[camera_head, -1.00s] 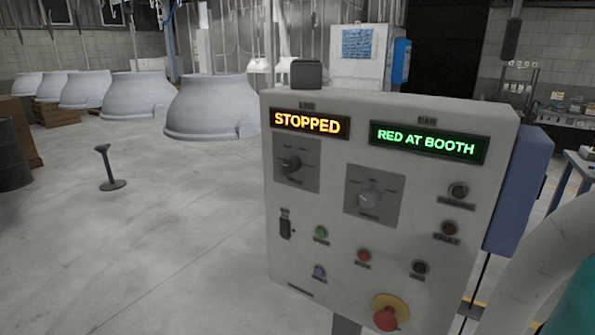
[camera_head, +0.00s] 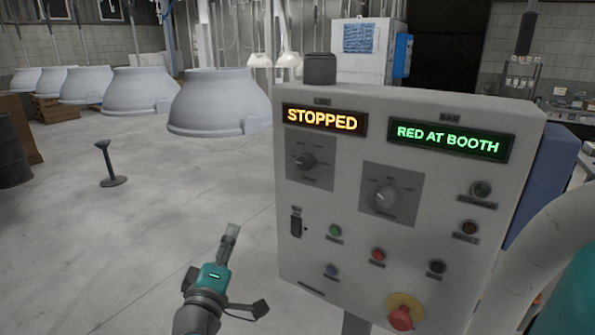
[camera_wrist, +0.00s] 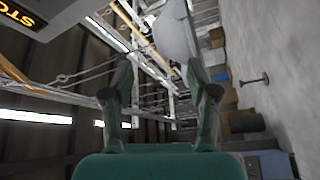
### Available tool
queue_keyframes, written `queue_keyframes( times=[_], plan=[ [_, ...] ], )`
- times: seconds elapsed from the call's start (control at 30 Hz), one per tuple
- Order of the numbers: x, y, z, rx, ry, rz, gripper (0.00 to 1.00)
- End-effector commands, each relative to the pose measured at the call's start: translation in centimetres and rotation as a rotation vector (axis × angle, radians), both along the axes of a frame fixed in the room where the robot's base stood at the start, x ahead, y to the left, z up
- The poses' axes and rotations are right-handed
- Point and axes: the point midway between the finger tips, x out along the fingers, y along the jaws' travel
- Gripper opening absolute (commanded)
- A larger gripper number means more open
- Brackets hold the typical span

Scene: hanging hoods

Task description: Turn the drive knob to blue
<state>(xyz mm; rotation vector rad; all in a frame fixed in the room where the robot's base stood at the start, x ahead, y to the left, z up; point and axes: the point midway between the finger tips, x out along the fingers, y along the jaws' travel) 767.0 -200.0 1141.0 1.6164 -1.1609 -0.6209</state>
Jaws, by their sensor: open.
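The control panel (camera_head: 410,220) stands right of centre in the head view. A dark round knob (camera_head: 305,161) sits on a grey plate under the amber STOPPED display. A lighter grey knob (camera_head: 386,197) sits on another plate under the green RED AT BOOTH display. The plate lettering is too blurred to tell which knob is the drive knob. My gripper (camera_head: 231,235) is low and left of the panel, apart from it, pointing up. The wrist view shows its fingers (camera_wrist: 160,75) spread and empty. A corner of a panel with an amber display (camera_wrist: 18,82) shows there at upper left.
A red emergency button (camera_head: 402,313) sticks out at the panel's bottom, below several small buttons. Pale hanging hoods (camera_head: 218,102) line the left side. A dark stand (camera_head: 110,165) is on the floor. Floor left of the panel is open.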

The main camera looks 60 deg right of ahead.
Motion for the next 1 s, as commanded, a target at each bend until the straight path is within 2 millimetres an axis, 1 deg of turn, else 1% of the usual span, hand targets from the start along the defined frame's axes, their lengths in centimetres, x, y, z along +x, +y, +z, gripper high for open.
queue_keyframes(
  times=[0.03, 0.2, 0.3, 0.4, 0.53, 0.63, 0.73, 0.87, 1.0],
  plan=[
    [-0.2, -0.5, 2.2, 0.003, -0.027, -0.060, 0.59],
    [-2.5, -1.7, 7.9, 0.039, -0.092, -0.266, 0.59],
    [-4.0, -2.0, 10.6, 0.075, -0.129, -0.372, 0.59],
    [-5.4, -2.1, 12.5, 0.114, -0.162, -0.454, 0.59],
    [-6.6, -2.0, 13.9, 0.152, -0.190, -0.521, 0.59],
    [-7.1, -2.0, 14.4, 0.168, -0.200, -0.546, 0.59],
    [-7.3, -2.4, 14.5, 0.173, -0.203, -0.556, 0.59],
    [-7.6, -4.0, 14.5, 0.172, -0.202, -0.558, 0.59],
    [-8.0, -6.4, 14.5, 0.171, -0.202, -0.558, 0.59]
  ],
)
